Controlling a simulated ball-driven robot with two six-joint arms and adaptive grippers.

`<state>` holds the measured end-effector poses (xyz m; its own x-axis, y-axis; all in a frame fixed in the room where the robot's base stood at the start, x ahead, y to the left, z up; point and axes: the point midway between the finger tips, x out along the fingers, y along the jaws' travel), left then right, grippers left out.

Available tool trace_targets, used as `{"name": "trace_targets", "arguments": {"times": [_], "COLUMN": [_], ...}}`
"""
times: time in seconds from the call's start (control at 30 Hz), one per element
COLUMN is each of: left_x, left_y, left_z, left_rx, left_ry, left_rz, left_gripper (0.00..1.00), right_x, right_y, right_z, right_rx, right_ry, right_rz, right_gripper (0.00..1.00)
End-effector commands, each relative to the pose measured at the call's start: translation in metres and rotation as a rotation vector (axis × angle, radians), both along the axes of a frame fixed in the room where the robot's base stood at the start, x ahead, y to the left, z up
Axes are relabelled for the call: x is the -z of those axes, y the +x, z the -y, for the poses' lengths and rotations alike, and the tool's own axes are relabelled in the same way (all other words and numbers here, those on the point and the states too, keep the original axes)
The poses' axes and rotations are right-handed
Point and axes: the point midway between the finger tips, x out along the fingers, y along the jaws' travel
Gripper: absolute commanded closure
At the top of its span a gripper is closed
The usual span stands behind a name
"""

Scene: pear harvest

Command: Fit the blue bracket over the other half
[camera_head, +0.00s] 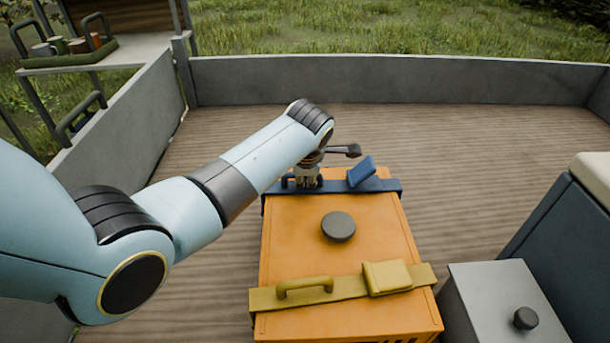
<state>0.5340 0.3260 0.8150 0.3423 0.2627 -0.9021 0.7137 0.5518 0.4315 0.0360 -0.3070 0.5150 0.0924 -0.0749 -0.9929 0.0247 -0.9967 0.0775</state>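The orange box (300,240) stands on the floor in the middle of the view. A blue bracket (384,186) lies across its far end. A blue block (362,171) stands tilted on the bracket's right part. My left gripper (306,183) points down at the bracket's left part, where it covers some of it. The fingers are small and partly hidden, so I cannot tell whether they are shut on it. A yellow bracket (345,289) with a handle and a block lies across the near end of the box. My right gripper is not in view.
A dark round knob (338,227) sits on the box top. A grey box (490,293) and a dark blue chest (566,255) stand at the right. Low grey walls (390,82) enclose the wooden floor (470,150), which is clear behind the orange box. A tray (70,57) is at the upper left.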

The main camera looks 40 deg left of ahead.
Motion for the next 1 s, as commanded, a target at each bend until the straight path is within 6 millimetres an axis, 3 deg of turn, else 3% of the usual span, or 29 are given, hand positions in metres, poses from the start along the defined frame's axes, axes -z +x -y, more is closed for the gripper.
{"name": "trace_targets", "arguments": {"times": [0.27, 0.53, 1.0], "left_x": [0.0024, 0.0035, 0.0038], "left_y": [-0.0001, -0.0010, -0.0018], "left_z": [0.0001, 0.0003, 0.0001], "left_rx": [0.000, 0.000, 0.000], "left_ry": [-0.001, -0.001, 0.000], "left_rz": [-0.001, -0.003, -0.005], "left_gripper": [1.00, 0.67, 0.67], "right_x": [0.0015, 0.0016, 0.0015], "right_y": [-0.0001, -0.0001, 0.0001], "right_z": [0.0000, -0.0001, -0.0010], "right_rx": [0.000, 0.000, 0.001], "right_ry": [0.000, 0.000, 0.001], "right_rz": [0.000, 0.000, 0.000], "right_gripper": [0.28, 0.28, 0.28]}}
